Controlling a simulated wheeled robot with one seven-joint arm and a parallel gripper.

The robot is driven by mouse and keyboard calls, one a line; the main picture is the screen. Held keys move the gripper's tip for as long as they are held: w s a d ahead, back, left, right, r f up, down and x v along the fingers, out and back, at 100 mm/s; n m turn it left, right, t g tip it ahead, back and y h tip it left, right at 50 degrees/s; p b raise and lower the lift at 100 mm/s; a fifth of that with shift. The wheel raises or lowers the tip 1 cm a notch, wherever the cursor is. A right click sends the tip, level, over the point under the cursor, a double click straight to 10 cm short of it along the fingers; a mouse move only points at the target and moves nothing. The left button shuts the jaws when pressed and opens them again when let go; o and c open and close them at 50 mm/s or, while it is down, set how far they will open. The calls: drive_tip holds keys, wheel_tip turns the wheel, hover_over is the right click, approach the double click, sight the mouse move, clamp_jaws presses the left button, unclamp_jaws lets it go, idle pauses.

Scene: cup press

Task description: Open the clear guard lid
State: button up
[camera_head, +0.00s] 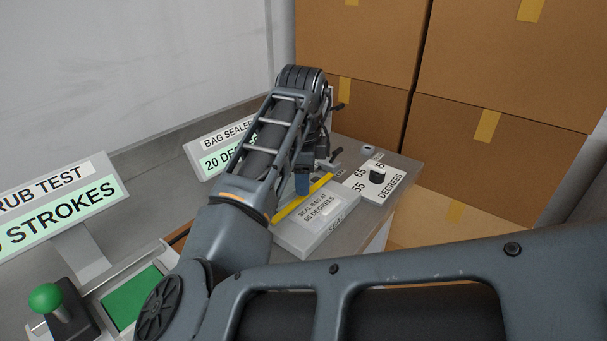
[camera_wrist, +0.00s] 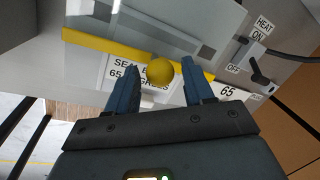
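The clear guard lid shows in the wrist view as a see-through panel (camera_wrist: 150,27) with a yellow front edge (camera_wrist: 85,40). That yellow edge also shows in the head view (camera_head: 295,204), on the bag sealer. A round yellow knob (camera_wrist: 160,72) stands at the edge. My gripper (camera_wrist: 160,66) is open, with one blue finger on each side of the knob and visible gaps between. In the head view my gripper (camera_head: 306,178) is over the sealer and my arm hides much of the lid.
A plate reading "SEAL BAG AT 65 DEGREES" (camera_head: 320,213) lies in front of the lid. A black dial knob (camera_head: 377,172) is to the right. A heat switch (camera_wrist: 258,75) with a cable is nearby. Cardboard boxes (camera_head: 505,60) stand behind; a green knob (camera_head: 45,298) is far left.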

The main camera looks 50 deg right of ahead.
clamp_jaws()
idle(0.5)
